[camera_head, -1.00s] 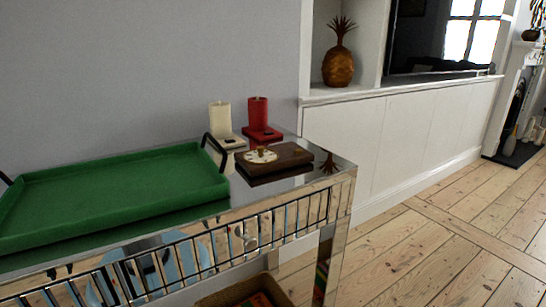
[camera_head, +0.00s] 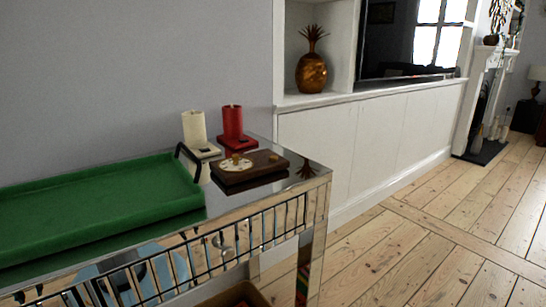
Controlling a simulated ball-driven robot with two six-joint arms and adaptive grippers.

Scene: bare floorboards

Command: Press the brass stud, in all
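A dark wooden box (camera_head: 258,167) lies on the mirrored top of the console, near its right end. A pale round dial (camera_head: 228,166) is set on the left part of the box, with a small brass knob (camera_head: 236,158) standing at its middle. A small brass-coloured spot (camera_head: 273,156) shows on the right part of the box; it is too small to tell its shape. Neither of my grippers is in view.
A green tray (camera_head: 100,208) with black handles fills the console's left side. A cream cylinder (camera_head: 194,129) and a red cylinder (camera_head: 232,121) stand on bases behind the box. A pineapple ornament (camera_head: 311,73) sits in the wall alcove. The floorboards (camera_head: 430,235) at the right are clear.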

